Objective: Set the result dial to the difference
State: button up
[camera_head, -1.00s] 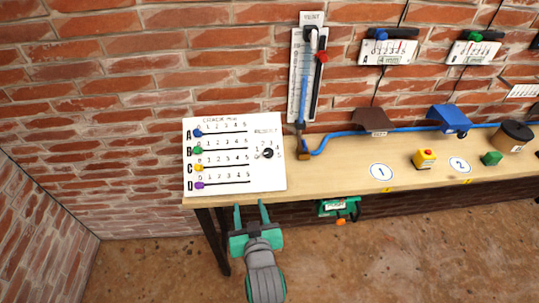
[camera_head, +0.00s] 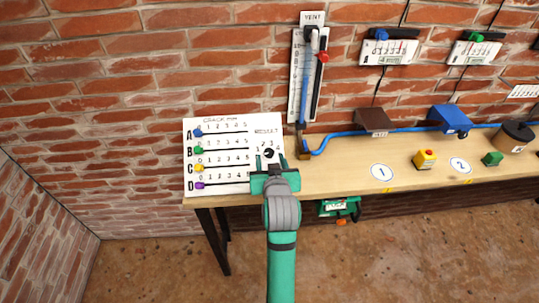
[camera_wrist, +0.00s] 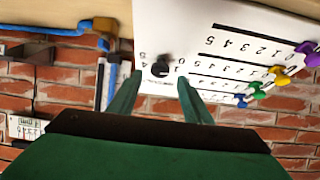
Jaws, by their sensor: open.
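The result dial (camera_head: 269,153) is a small black knob on the right side of a white board headed "CRACK mm", with numbers around it. In the wrist view the dial (camera_wrist: 160,68) shows between and beyond my fingertips. My gripper (camera_head: 272,162) is open at the board's lower right, its fingertips close to the dial; I cannot tell whether they touch it. The board (camera_head: 225,122) has slider rows A to D with blue (camera_head: 198,133), green (camera_head: 198,151), yellow (camera_head: 199,168) and purple (camera_head: 200,185) knobs, all at the left ends of their slots.
Two wall meters (camera_head: 388,52) hang to the right.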

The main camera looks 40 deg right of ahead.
aim_at(269, 153)
jog(key=shift+x, duration=2.3)
jog(key=c, duration=1)
